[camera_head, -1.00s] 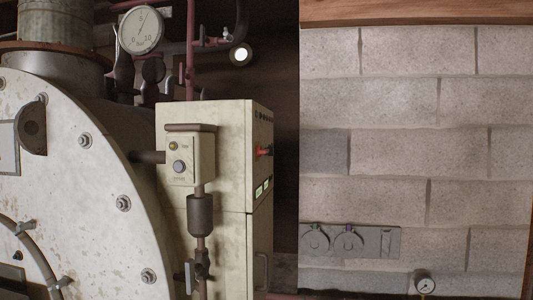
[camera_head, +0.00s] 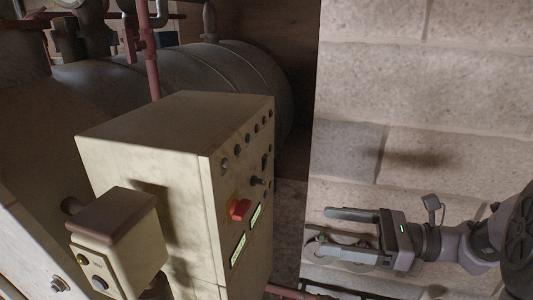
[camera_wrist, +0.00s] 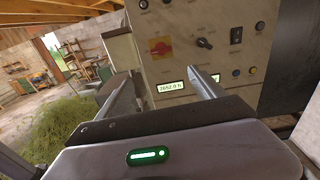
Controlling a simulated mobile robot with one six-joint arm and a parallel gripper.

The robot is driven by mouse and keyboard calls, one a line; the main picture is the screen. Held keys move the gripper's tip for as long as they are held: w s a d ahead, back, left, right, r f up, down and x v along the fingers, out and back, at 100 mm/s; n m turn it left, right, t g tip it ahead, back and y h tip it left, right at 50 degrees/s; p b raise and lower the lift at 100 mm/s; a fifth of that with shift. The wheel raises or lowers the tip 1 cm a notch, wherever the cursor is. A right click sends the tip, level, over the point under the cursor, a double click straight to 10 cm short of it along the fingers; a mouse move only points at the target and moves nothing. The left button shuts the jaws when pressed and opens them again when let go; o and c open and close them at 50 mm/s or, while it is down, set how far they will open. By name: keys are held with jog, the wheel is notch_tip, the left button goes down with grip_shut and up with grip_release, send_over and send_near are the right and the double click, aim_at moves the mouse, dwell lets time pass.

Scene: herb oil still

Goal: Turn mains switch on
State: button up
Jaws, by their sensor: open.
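A cream control cabinet (camera_head: 140,137) stands left of centre in the head view, and its panel side faces right. A red switch handle (camera_head: 240,209) sticks out of that panel. In the wrist view the red handle on a yellow plate (camera_wrist: 160,47) is on the panel ahead, just beyond the fingertips. I take it for the mains switch; its label is not readable. A black rotary knob (camera_wrist: 204,43) is to its right. My gripper (camera_wrist: 163,71) is open and empty, its fingers pointing at the panel, apart from the switch.
A lit counter display (camera_wrist: 172,87) sits below the red switch. A small box with buttons (camera_head: 112,235) juts out at the cabinet's left. A stone block wall (camera_head: 420,100) lies behind my arm. Green plant matter (camera_wrist: 75,125) is heaped at the left of the wrist view.

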aim_at(247, 209)
jog(key=x, duration=0.5)
jog(key=r+p+x, duration=0.1)
jog(key=x, duration=1)
jog(key=shift+r, duration=0.3)
jog(key=shift+w+a+p, duration=0.3)
jog(key=shift+a, duration=0.15)
jog(key=shift+c, duration=0.2)
jog(key=c, duration=1.3)
jog(key=shift+m, duration=0.3)
